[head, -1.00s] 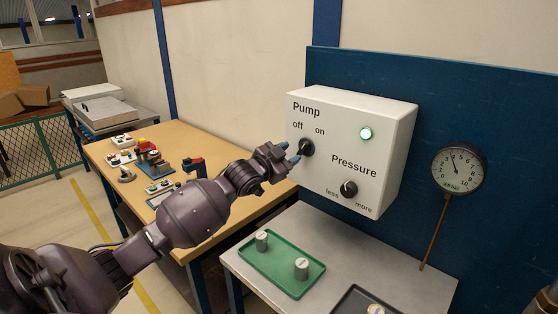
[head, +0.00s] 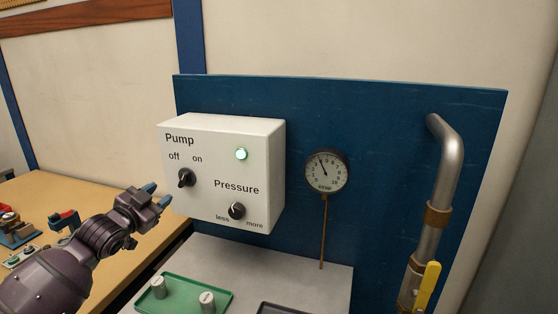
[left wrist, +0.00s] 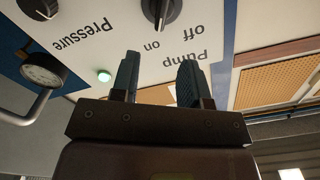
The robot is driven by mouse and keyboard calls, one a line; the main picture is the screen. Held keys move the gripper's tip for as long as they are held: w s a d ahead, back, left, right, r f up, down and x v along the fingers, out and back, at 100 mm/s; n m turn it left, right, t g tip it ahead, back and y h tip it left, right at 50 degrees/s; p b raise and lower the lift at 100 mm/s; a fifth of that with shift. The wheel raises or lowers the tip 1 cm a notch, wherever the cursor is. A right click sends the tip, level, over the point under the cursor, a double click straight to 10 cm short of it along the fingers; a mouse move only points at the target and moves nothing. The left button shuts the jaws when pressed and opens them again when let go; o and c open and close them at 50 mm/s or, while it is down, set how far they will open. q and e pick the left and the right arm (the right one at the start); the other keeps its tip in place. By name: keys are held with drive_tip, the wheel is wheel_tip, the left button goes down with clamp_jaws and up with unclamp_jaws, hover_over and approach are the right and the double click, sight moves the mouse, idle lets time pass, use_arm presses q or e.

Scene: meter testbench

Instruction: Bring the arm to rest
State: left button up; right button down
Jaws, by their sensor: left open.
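My left gripper (head: 157,194) is open and empty. It is in front of and to the left of the white control box, apart from the pump knob (head: 186,177). In the left wrist view, its two blue fingers (left wrist: 160,80) point toward the box with a gap between them, and the pump knob (left wrist: 160,10) shows beyond them. The control box (head: 262,165) has a lit green lamp (head: 241,154) and a pressure knob (head: 237,211). My right gripper is in neither view.
A round gauge (head: 327,172) and a pipe (head: 446,170) with a yellow valve handle (head: 428,286) are on the blue panel (head: 390,130). Below, a green tray (head: 187,306) holds grey weights on a grey bench (head: 250,266). A wooden table (head: 75,200) with parts stands at the left.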

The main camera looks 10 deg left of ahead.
use_arm(q)
drive_tip(key=s+d+f+n+g, duration=0.1)
drive_tip(key=s+d+f, duration=0.4)
drive_tip(key=f, duration=0.5)
drive_tip(key=s+d+f+n+g, duration=0.15)
drive_tip(key=s+d+f, duration=0.35)
drive_tip(key=f, duration=0.5)
drive_tip(key=s+d+f+n+g+y, duration=0.1)
drive_tip(key=s+d+f+g, duration=0.1)
drive_tip(key=s+f, duration=0.4)
drive_tip(key=s+d+f+n+g, duration=0.1)
drive_tip(key=s+d+f+n, duration=0.1)
drive_tip(key=s+d+f, duration=0.2)
drive_tip(key=s+f, duration=0.3)
drive_tip(key=s, duration=0.5)
drive_tip(key=shift+s+f+g+y, duration=0.15)
drive_tip(key=shift+s+g+y, duration=0.05)
drive_tip(key=shift+g+y, duration=0.2)
drive_tip(key=shift+d+n, duration=0.1)
drive_tip(key=shift+n, duration=0.15)
